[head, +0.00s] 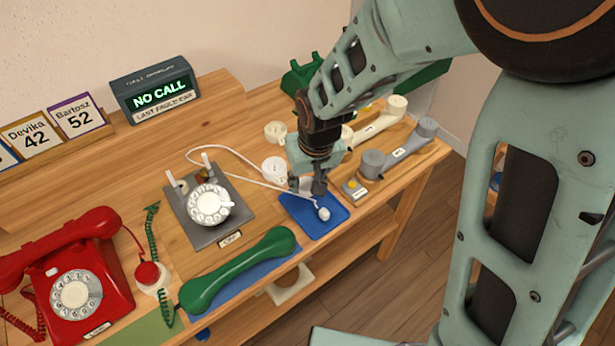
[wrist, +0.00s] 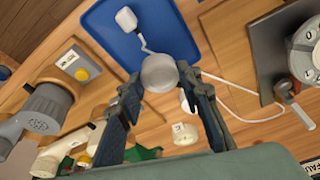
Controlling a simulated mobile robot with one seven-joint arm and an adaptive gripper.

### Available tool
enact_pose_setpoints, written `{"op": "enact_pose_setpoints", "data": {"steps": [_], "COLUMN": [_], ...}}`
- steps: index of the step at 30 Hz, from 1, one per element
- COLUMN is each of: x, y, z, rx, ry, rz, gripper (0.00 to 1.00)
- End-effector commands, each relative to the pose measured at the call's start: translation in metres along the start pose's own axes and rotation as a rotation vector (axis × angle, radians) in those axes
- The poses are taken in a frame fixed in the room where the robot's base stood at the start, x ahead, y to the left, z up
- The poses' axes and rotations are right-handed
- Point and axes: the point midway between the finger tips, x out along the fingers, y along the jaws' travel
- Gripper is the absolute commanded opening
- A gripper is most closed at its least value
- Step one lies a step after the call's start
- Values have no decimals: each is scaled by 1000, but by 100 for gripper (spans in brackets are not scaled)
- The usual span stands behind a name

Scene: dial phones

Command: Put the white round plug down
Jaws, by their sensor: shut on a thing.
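The white round plug (wrist: 159,73) shows in the wrist view between my fingertips. My gripper (wrist: 160,82) is shut on it, over the near edge of a blue mat (wrist: 105,32). In the head view my gripper (head: 310,188) points down at the blue mat (head: 296,208); its fingers mostly hide the plug there. A short white cord leads from the plug to a small white block (wrist: 126,19) on the mat, also seen in the head view (head: 323,213). I cannot tell whether the plug touches the mat.
A grey dial phone (head: 207,207) stands left of the mat, a green handset (head: 238,270) in front. A red phone (head: 80,285) is far left. White cups (head: 275,169) and grey and cream handsets (head: 398,149) stand behind and right. A white cord (head: 228,153) runs across the wooden table.

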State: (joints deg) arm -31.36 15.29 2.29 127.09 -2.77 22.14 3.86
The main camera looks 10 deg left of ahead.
Motion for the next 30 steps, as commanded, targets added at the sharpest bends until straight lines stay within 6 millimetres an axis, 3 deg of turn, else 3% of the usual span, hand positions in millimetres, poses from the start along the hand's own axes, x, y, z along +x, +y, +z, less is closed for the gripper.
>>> {"op": "enact_pose_setpoints", "data": {"steps": [7,20,21,25,30], "x": [32,35,35,34,34], "y": [-3,-3,-3,-3,-3], "z": [15,17,17,17,17], "rx": [-2,-2,-2,-2,-2], "ry": [-1,0,0,0,0], "rz": [0,-1,0,-1,-1], "gripper": [11,11,35,49,50]}}
